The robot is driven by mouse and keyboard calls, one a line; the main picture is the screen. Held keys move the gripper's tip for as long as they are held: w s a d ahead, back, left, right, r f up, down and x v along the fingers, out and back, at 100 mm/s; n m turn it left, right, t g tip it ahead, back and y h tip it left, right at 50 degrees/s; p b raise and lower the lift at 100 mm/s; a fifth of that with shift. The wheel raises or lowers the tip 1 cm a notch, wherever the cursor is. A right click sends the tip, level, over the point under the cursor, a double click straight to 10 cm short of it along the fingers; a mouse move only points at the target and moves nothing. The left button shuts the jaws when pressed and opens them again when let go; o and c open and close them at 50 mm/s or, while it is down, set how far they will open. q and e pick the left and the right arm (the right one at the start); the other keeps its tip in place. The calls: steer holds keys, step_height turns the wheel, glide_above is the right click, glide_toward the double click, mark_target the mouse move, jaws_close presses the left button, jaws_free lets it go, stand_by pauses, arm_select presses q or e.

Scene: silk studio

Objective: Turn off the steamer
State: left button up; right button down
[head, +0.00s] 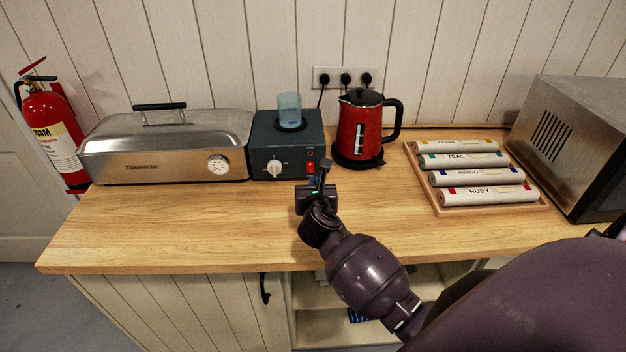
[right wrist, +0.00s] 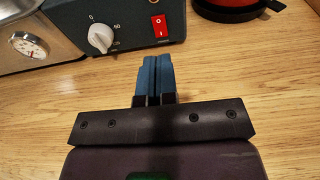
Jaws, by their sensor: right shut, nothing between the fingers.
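A dark teal box (head: 262,150) with a blue transparent cup (head: 289,108) on top stands beside a long steel chest (head: 120,155) with a dial gauge (head: 218,165). I cannot tell which is called the steamer. The box front has a white knob (head: 274,170) and a red rocker switch (head: 311,167). In the right wrist view the switch (right wrist: 159,25) shows marks 0 and I; its position is unclear. My right gripper (head: 321,172) is shut and empty just in front of the switch. Its blue fingertips (right wrist: 154,62) are apart from the switch. My left gripper is out of view.
A red kettle (head: 358,135) stands just right of the box. A wooden tray (head: 421,182) of labelled rolls and a steel appliance (head: 566,135) are further right. A fire extinguisher (head: 45,115) hangs at left. The counter (head: 180,230) is clear in front.

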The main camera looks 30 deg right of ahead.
steer(key=shift+s+a+r, duration=0.4)
steer(key=shift+s+a, duration=0.05)
steer(key=shift+s, duration=0.3)
steer(key=shift+s+a+r, duration=0.4)
steer(key=shift+s+a, duration=0.05)
steer(key=shift+s, duration=0.25)
